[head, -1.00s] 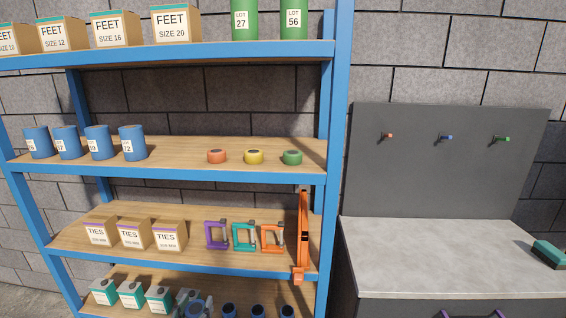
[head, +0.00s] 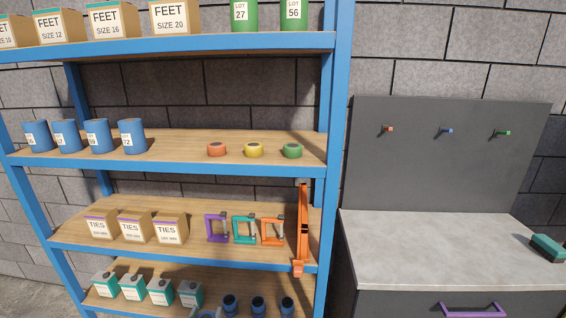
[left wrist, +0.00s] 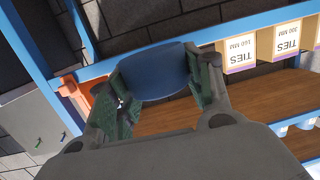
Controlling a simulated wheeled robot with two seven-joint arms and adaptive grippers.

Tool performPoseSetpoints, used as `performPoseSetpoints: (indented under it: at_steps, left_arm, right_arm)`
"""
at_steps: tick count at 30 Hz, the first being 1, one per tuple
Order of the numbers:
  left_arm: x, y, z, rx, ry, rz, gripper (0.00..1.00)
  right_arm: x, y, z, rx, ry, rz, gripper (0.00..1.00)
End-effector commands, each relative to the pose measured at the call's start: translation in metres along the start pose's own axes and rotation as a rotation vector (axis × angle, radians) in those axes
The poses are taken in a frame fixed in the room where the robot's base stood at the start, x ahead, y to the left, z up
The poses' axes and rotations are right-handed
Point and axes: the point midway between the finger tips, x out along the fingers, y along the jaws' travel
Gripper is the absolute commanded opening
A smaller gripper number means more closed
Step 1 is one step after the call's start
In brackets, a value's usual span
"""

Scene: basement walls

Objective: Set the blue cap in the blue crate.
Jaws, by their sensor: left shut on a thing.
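My left gripper (left wrist: 155,90) is shut on a blue cap (left wrist: 154,72) in the left wrist view. The cap is a smooth, dark blue rounded piece between the two green-padded fingers. In the head view only a small grey-blue piece shows at the bottom edge, in front of the lowest shelf; I cannot tell whether it is the gripper or the cap. No blue crate is in view. My right gripper is not in view.
A blue-framed shelf (head: 180,170) holds blue cans (head: 132,136), tape rolls (head: 253,150), TIES boxes (head: 170,228), clamps (head: 272,231) and dark blue cylinders (head: 258,304). An orange bar clamp (head: 303,235) stands at its right end. A grey workbench (head: 430,245) stands right of it.

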Motion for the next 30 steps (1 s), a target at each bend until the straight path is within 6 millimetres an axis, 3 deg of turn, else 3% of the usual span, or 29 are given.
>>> performPoseSetpoints:
  at_steps: [19,30]
  left_arm:
    - [0.0,0.001,-0.003,0.002,0.001,0.006,0.27]
    - [-0.005,0.017,-0.025,0.015,0.002,0.078,0.27]
  right_arm:
    - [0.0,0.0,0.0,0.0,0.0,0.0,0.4]
    - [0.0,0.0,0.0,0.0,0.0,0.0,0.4]
